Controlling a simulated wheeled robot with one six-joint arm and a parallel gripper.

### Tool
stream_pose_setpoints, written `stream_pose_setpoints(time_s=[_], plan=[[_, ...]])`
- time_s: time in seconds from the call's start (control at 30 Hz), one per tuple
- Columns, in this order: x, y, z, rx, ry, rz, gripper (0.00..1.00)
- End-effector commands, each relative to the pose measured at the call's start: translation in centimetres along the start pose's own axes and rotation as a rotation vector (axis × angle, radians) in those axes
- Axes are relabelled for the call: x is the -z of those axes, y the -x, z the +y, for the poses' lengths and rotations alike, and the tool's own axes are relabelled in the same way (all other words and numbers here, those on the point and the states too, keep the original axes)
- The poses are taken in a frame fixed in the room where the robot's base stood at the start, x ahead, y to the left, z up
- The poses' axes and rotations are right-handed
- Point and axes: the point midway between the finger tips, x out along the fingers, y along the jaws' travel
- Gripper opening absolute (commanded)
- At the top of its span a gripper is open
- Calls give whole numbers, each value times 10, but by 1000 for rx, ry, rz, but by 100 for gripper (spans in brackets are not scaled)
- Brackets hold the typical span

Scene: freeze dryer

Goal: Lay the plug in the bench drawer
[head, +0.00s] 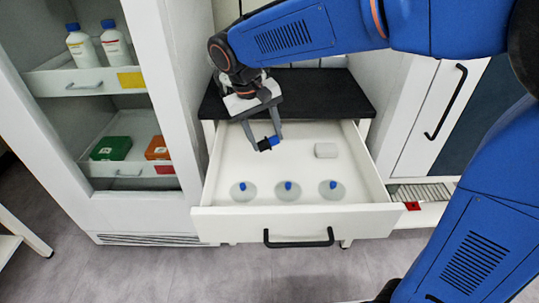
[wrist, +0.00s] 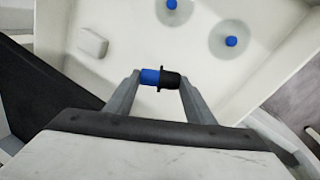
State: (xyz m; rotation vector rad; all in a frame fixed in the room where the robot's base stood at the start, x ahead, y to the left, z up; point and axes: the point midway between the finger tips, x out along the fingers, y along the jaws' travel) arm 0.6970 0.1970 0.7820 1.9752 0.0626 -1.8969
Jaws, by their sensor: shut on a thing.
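My gripper (head: 264,139) hangs over the open bench drawer (head: 240,223) and is shut on the plug (head: 268,143). The plug has a blue end and a black end with a flange. In the wrist view the plug (wrist: 160,77) lies crosswise between the two fingertips (wrist: 160,79). It appears to be above the drawer floor, though the height is hard to tell. The drawer is white, pulled out below the black bench top (head: 335,93).
Several clear round items with blue centres, such as the middle one (head: 288,190), stand along the drawer's front. A small white block (head: 326,150) lies at the drawer's right. An open cabinet (head: 150,210) with bottles and boxes stands left. The drawer's middle floor is clear.

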Motion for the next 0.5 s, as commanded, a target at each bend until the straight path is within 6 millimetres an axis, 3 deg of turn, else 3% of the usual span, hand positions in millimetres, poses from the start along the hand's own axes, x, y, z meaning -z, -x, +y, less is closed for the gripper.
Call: stream_pose_setpoints(time_s=[0.5], plan=[[0, -49, -13, 0, 1, -2, 22]])
